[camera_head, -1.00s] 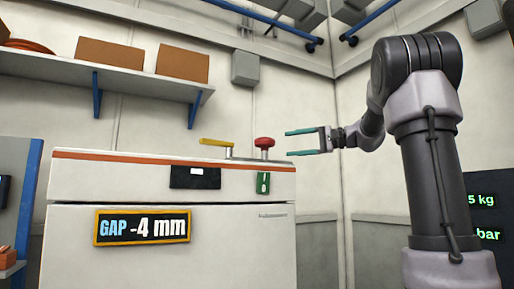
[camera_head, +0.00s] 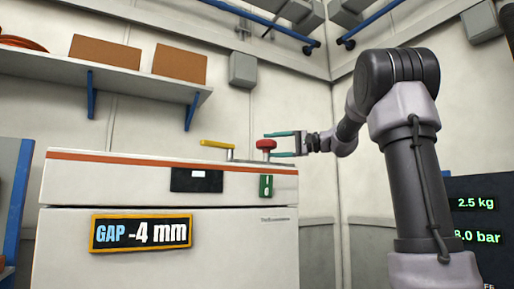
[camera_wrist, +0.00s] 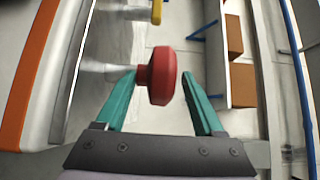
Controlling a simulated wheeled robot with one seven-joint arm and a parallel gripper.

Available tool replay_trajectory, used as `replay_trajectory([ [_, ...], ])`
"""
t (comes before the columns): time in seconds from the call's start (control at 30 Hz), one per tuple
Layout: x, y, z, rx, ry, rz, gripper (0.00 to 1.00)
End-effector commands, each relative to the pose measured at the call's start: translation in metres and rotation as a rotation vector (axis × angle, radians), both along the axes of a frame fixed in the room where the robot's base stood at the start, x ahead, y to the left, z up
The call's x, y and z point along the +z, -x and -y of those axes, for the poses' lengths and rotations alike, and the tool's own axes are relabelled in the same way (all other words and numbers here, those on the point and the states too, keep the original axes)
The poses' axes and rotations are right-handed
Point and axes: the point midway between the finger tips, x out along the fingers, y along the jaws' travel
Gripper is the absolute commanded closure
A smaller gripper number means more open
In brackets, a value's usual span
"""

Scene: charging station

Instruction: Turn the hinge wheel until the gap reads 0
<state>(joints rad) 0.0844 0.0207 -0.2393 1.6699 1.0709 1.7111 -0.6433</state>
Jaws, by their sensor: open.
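The gap display (camera_head: 141,232) on the front of the white machine (camera_head: 70,190) reads -4 mm. A red knob-like wheel (camera_head: 265,144) stands on top of the machine, near its right end. A yellow lever (camera_head: 217,143) is to its left. My gripper (camera_head: 268,144) is open at the red wheel, its teal fingers above and below it in the head view. In the wrist view the red wheel (camera_wrist: 160,76) lies between and slightly beyond the fingertips of my gripper (camera_wrist: 162,80). I cannot tell whether a finger touches it.
A green switch (camera_head: 266,186) and a black panel (camera_head: 196,180) are on the machine's front. A shelf (camera_head: 60,70) with cardboard boxes (camera_head: 178,63) hangs on the back wall. A dark screen (camera_head: 478,222) at right shows 2.5 kg and 8.0 bar.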

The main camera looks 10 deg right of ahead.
Motion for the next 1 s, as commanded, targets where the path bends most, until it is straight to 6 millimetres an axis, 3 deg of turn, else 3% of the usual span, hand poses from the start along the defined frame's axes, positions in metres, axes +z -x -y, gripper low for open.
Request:
replay_trajectory([
  [0.1,-0.001,-0.01,-0.021,0.003,0.0,-0.001,0.3],
  [0.3,0.0,-0.021,-0.041,0.002,0.0,-0.001,0.3],
  [0.67,0.0,-0.024,-0.047,0.0,0.0,0.0,0.3],
  [0.7,0.0,-0.024,-0.047,0.0,0.0,0.0,0.38],
  [0.87,0.0,-0.024,-0.046,0.0,0.0,0.0,0.99],
  [1.0,0.0,-0.024,-0.046,-0.001,0.0,0.0,1.0],
])
